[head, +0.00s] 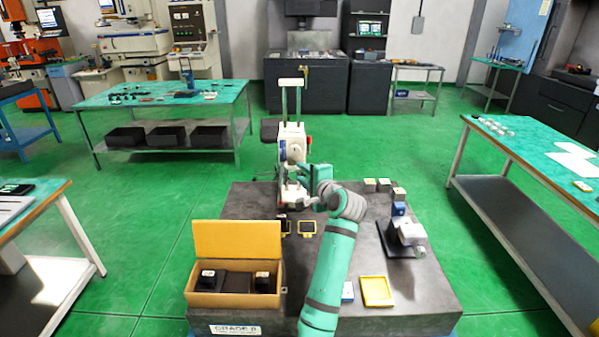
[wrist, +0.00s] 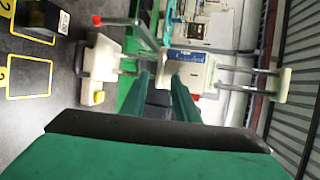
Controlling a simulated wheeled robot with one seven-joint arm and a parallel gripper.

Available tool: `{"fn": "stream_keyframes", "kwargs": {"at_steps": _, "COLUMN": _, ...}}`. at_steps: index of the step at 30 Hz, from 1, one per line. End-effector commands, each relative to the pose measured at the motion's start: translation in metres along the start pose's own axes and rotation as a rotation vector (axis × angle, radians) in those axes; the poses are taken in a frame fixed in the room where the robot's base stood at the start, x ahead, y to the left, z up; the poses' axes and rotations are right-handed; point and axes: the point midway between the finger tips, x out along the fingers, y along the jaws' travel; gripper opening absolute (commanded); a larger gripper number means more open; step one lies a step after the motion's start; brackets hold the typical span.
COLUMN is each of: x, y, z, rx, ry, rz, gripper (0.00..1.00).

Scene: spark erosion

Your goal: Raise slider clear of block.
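A two-column stand (head: 290,83) rises at the back of the dark plate, with a white slider (head: 292,143) partway up its columns. In the wrist view the stand lies sideways; the slider (wrist: 190,72) is right of centre and the stand's pale base (wrist: 100,58) is to the left. A small yellowish piece (wrist: 99,97) by the base may be the block; I cannot tell the gap between it and the slider. My gripper (head: 307,172) is beside the stand, below the slider's body. Its green fingers (wrist: 160,88) are apart; contact with the slider is unclear.
The dark plate (head: 345,260) also holds an open box (head: 236,300) at front left, a yellow tray (head: 377,291), a blue-white instrument (head: 405,232) at right and small blocks (head: 377,185) behind. Yellow frames (head: 307,227) mark the middle. Green benches (head: 165,93) stand around.

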Motion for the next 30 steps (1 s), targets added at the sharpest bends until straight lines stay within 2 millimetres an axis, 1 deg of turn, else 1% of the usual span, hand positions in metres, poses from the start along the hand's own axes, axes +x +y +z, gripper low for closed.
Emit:
{"fn": "stream_keyframes", "kwargs": {"at_steps": 1, "x": -0.01, "y": 0.001, "z": -0.001, "rx": 0.0, "ry": 0.002, "rz": -0.001, "gripper": 0.28}}
{"fn": "stream_keyframes", "kwargs": {"at_steps": 6, "x": -0.041, "y": 0.001, "z": -0.001, "rx": 0.0, "ry": 0.002, "rz": -0.001, "gripper": 0.28}}
{"fn": "stream_keyframes", "kwargs": {"at_steps": 9, "x": -0.054, "y": 0.001, "z": -0.001, "rx": 0.001, "ry": 0.002, "rz": 0.0, "gripper": 0.28}}
{"fn": "stream_keyframes", "kwargs": {"at_steps": 12, "x": -0.063, "y": 0.001, "z": -0.001, "rx": 0.001, "ry": 0.002, "rz": 0.001, "gripper": 0.28}}
{"fn": "stream_keyframes", "kwargs": {"at_steps": 17, "x": -0.069, "y": 0.001, "z": -0.001, "rx": 0.0, "ry": 0.001, "rz": 0.001, "gripper": 0.28}}
{"fn": "stream_keyframes", "kwargs": {"at_steps": 30, "x": -0.069, "y": 0.001, "z": 0.0, "rx": 0.001, "ry": 0.001, "rz": 0.001, "gripper": 0.28}}
